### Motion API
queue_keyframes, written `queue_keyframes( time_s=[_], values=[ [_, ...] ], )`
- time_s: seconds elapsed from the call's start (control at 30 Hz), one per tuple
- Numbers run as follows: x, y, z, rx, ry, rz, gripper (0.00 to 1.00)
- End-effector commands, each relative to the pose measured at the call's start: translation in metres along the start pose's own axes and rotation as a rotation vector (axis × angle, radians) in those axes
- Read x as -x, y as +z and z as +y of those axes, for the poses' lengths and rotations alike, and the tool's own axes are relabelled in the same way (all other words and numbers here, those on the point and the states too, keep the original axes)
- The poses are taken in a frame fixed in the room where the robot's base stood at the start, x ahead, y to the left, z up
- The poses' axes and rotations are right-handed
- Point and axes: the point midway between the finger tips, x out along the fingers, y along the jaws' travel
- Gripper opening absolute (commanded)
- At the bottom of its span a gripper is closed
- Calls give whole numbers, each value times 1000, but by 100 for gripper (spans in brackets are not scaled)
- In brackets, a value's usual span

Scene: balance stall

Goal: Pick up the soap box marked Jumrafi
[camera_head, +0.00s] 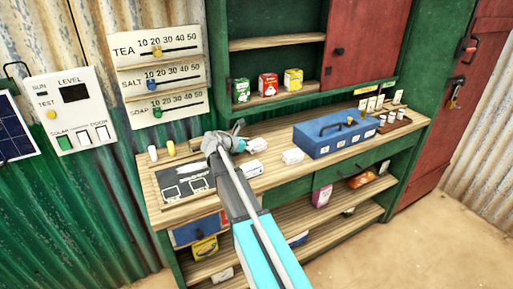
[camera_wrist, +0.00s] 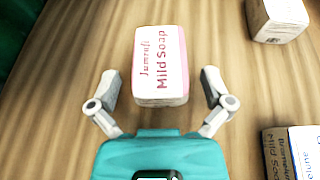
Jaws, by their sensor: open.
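The Jumrafi soap box (camera_wrist: 160,62), white with pink edges and marked "Jumrafi Mild Soap", lies on the wooden counter in the wrist view. My gripper (camera_wrist: 160,80) is open, with one finger to the left and one to the right of the box's near half. Gaps show on both sides and neither finger appears to touch it. How high the fingertips are above the counter is hard to tell. In the head view my gripper (camera_head: 238,142) is over the counter, and a white box (camera_head: 256,145) just beyond it appears to be this one.
Another pale box (camera_wrist: 277,18) lies at the upper right of the wrist view. A box with dark and blue printing (camera_wrist: 292,150) is close on the lower right. In the head view, a blue toolbox (camera_head: 335,138) stands right on the counter (camera_head: 270,180), and a dark slate (camera_head: 183,187) lies left.

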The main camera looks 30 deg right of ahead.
Motion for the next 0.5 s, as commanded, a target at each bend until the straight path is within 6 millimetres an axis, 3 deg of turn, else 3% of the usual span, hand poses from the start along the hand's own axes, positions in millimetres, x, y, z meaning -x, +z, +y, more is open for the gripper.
queue_keyframes(
  time_s=[0.27,0.5],
  values=[
    [1,0,0,0,0,0,100],
    [1,0,0,0,0,0,59]
  ],
)
